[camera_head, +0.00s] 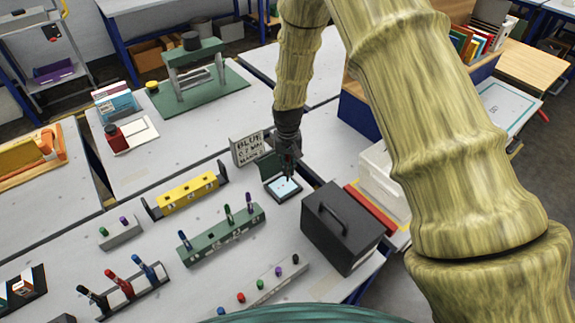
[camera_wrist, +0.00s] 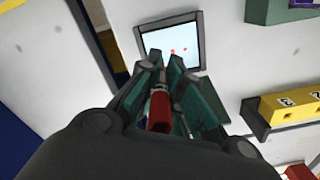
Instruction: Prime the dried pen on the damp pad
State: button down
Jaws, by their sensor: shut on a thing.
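The pad (camera_head: 290,187) is a pale blue square in a dark frame, lying on the table near the middle of the head view. In the wrist view the pad (camera_wrist: 178,36) shows at the top, with small red dots on its surface. My gripper (camera_head: 287,160) is just above the pad. It also shows in the wrist view (camera_wrist: 167,82), its teal fingers shut on a red pen (camera_wrist: 159,108). The fingers hide part of the pen. I cannot tell whether its tip touches the pad.
A black box with a handle (camera_head: 340,232) is close on the right. A green pen rack (camera_head: 222,236) and a yellow block (camera_head: 187,193) are to the left. Bare table lies between them.

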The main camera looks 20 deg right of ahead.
jog(key=shift+f, duration=0.4)
jog(key=shift+r, duration=0.2)
jog(key=shift+r+p, duration=0.4)
jog(key=shift+r, duration=0.3)
jog(key=shift+r, duration=0.1)
jog(key=shift+r+p, duration=1.9)
jog(key=shift+r, duration=0.95)
jog(key=shift+r, duration=0.1)
